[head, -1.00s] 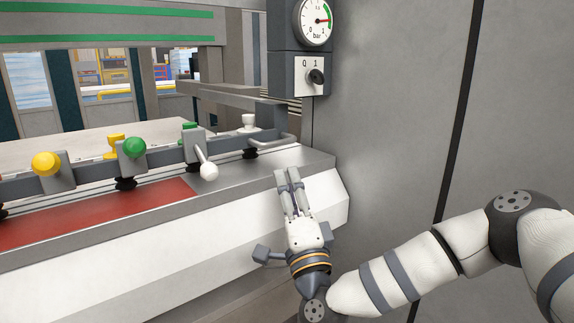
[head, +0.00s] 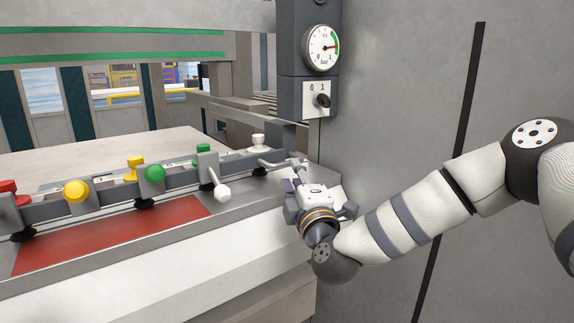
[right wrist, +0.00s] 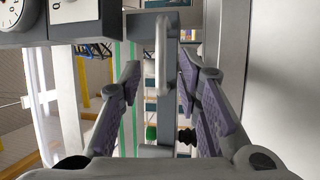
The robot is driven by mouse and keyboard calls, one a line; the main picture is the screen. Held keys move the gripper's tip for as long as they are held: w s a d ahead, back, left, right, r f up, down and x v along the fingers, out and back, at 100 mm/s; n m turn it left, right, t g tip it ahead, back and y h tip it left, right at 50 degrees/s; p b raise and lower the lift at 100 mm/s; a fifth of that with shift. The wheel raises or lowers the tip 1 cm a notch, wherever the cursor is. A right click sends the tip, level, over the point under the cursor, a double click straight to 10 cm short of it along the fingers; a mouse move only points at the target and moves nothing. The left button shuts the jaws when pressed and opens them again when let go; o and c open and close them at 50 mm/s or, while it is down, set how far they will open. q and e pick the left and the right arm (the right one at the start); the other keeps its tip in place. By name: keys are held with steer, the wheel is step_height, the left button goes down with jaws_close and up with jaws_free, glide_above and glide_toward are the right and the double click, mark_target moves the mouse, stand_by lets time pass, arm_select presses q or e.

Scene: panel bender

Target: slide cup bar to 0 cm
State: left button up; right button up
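The cup bar (head: 105,193) is a long dark grey rail running along the machine's front, with coloured knobs and black suction cups. A pale loop handle (head: 272,162) sits at its right end. My right gripper (head: 297,170) is at this handle. In the right wrist view, the handle (right wrist: 162,55) stands upright between the two spread fingers of the right gripper (right wrist: 160,80), with gaps visible on both sides. The gripper is open. In the head view the fingertips are small and partly merge with the handle. My left gripper is not in view.
A white-ended lever (head: 223,194) sticks out left of my right gripper. A red strip (head: 110,235) lies below the bar. A column with a pressure gauge (head: 322,47) and a 0/1 switch (head: 322,100) rises behind the gripper. A grey wall (head: 400,110) stands to the right.

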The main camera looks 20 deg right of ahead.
mark_target(288, 163)
steer(key=w+b, duration=0.1)
steer(key=w, duration=0.4)
steer(key=shift+w+d+r, duration=0.1)
steer(key=shift+w, duration=0.1)
steer(key=shift+w+r, duration=0.35)
steer(key=shift+w, duration=0.1)
jaws_close()
